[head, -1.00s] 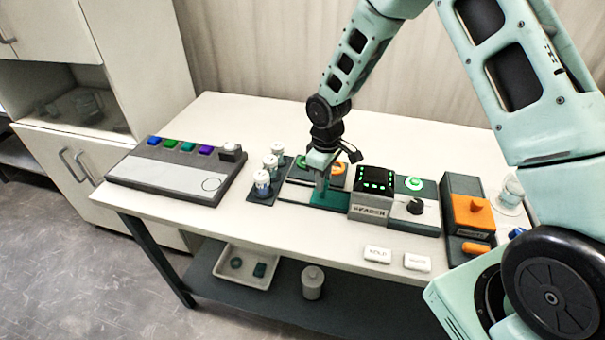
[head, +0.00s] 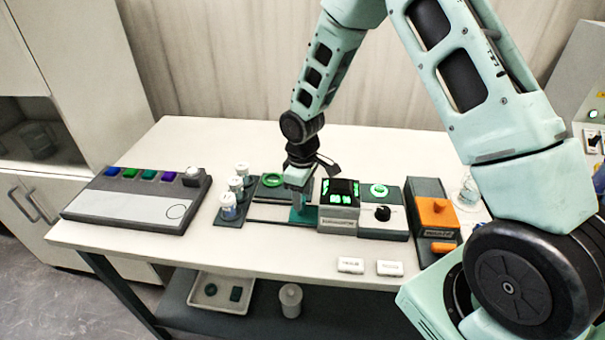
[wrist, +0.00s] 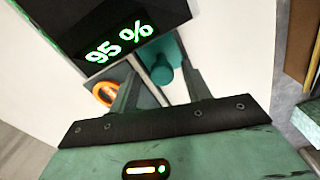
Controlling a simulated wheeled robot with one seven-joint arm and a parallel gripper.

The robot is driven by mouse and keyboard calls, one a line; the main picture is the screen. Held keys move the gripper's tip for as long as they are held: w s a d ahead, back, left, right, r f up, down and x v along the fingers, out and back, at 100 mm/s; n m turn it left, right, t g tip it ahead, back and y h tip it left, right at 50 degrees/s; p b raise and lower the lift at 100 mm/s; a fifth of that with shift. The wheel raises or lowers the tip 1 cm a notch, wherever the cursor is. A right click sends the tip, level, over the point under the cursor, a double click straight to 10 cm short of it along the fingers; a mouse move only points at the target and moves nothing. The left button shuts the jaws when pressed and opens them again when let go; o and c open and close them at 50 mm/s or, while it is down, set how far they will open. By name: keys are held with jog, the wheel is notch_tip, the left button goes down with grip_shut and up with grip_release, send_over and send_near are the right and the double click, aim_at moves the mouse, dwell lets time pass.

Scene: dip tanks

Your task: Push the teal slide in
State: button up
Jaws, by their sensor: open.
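My gripper (head: 298,207) points down at the slide, just left of the display box. In the wrist view my gripper (wrist: 163,82) is open, with one finger on each side of the knob. I cannot tell whether either finger touches it. The display box (wrist: 110,25) reads 95 %.
White-capped jars (head: 229,207) stand to the left. A box with a dial (head: 383,213) and an orange-topped unit (head: 436,212) stand right. The front table strip is mostly clear.

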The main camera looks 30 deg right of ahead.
notch_tip(320, 180, up, 17)
jog(key=b, duration=0.2)
jog(key=shift+a, duration=0.1)
dwell(0.5)
